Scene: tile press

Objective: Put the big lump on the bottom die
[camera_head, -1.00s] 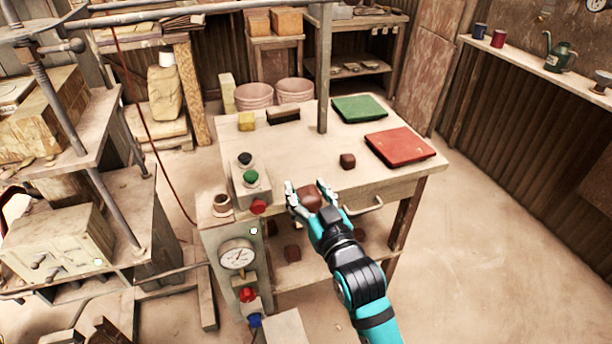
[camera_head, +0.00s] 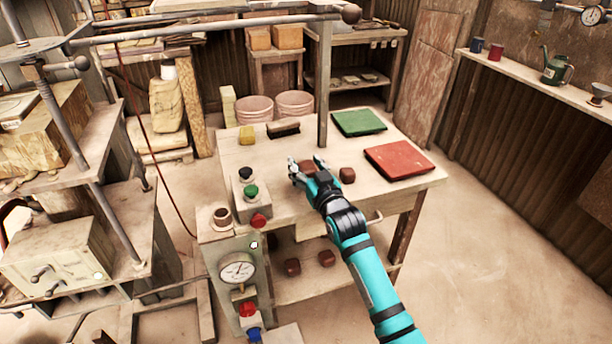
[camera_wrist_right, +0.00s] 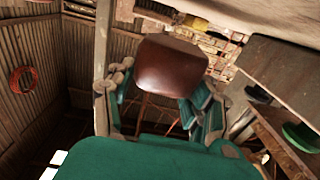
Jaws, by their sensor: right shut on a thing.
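My right gripper (camera_head: 306,174) is shut on a brown lump (camera_head: 308,165), above the worktable's near part as seen in the head view. In the right wrist view, the lump (camera_wrist_right: 172,68) shows as a rounded, smooth brown block between the fingers. A second brown lump (camera_head: 347,175) sits on the table just right of the gripper. I cannot pick out the bottom die with certainty; the press frame (camera_head: 68,120) stands at the left with its plates and posts. My left gripper is not in view.
The worktable (camera_head: 240,150) carries a red tray (camera_head: 399,161), a green tray (camera_head: 358,122), a brush (camera_head: 283,127) and a button box (camera_head: 248,190). A post (camera_head: 324,80) rises at its back. More brown lumps (camera_head: 292,267) lie on the shelf below. A gauge (camera_head: 237,270) faces front.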

